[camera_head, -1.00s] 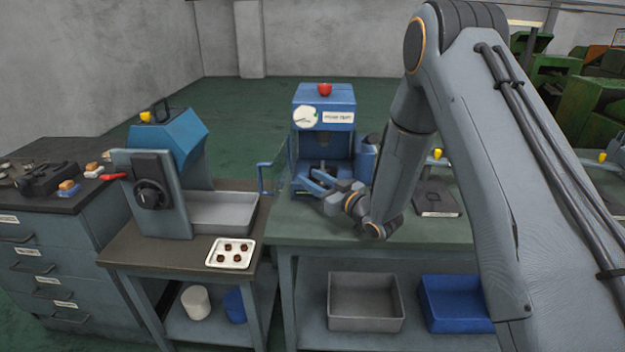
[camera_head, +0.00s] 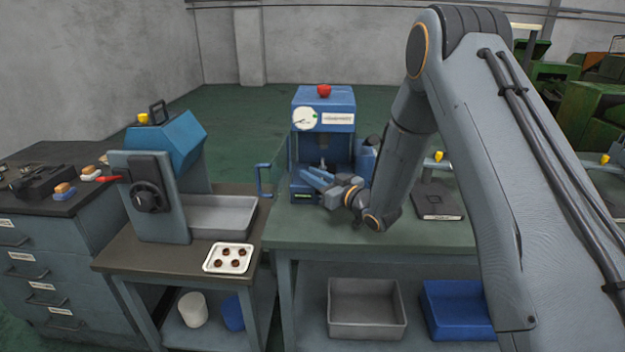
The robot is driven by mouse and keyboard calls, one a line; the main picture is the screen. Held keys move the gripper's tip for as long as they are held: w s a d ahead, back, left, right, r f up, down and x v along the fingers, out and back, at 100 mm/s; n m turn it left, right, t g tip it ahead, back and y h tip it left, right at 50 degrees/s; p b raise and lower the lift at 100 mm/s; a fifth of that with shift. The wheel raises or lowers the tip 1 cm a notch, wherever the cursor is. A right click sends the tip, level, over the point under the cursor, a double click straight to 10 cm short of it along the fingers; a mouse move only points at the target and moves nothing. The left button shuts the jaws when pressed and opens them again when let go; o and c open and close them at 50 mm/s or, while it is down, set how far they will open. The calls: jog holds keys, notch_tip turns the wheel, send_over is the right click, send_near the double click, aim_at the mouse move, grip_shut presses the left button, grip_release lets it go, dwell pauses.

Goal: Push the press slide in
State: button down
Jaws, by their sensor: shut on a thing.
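The blue press (camera_head: 322,112) stands on the green bench, with a round dial, a white label and a red button (camera_head: 323,90) on top. My gripper (camera_head: 311,177) reaches in from the right to the low front opening of the press. Its fingers are shut at the press slide (camera_head: 303,193), low in the opening. The fingers and wrist hide most of the slide, and the exact grip is too small to make out.
A blue crank handle (camera_head: 264,181) stands left of the press. A machine with a grey tray (camera_head: 222,216) and a white plate (camera_head: 229,258) of small dark pieces are on the left bench. A dark flat device (camera_head: 438,203) lies right of my arm. The front of the green bench is clear.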

jog(key=c, duration=1.6)
grip_release()
jog(key=shift+w, duration=0.25)
jog(key=shift+o, duration=0.2)
jog(key=shift+s+d, duration=0.1)
jog(key=b+v, duration=0.2)
jog(key=v, duration=0.5)
jog(key=shift+s+d, duration=0.2)
jog(key=shift+s, duration=0.05)
jog(key=shift+s, duration=0.1)
